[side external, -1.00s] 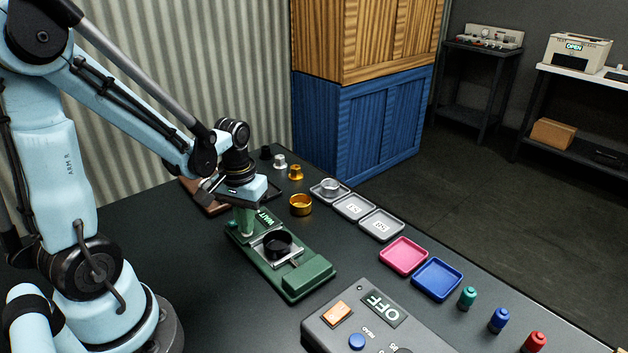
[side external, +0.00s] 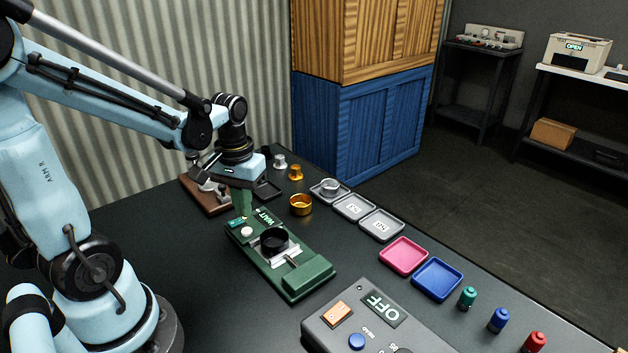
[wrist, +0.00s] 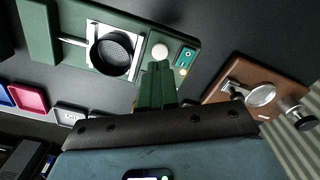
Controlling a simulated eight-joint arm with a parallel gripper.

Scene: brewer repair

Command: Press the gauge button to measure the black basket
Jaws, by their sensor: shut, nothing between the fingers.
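The green gauge (side external: 305,283) lies on the dark table, and its display (side external: 266,217) reads WAIT. The black basket (side external: 274,243) sits upright in the gauge's metal holder; in the wrist view its mesh bottom shows (wrist: 113,53). The round white gauge button (side external: 247,232) is uncovered at the display end, and it also shows in the wrist view (wrist: 160,51). My gripper (side external: 243,213) is shut and empty, with green fingers pointing down. Its tips (wrist: 157,66) are just beside the button in the wrist view and appear raised above it in the side view.
A brown wooden stand with metal parts (side external: 207,196) is close behind my gripper. A gold basket (side external: 301,205) and grey trays (side external: 382,225) are beyond the gauge. Pink (side external: 404,256) and blue (side external: 437,279) trays and a grey control box reading OFF (side external: 375,325) are to the right.

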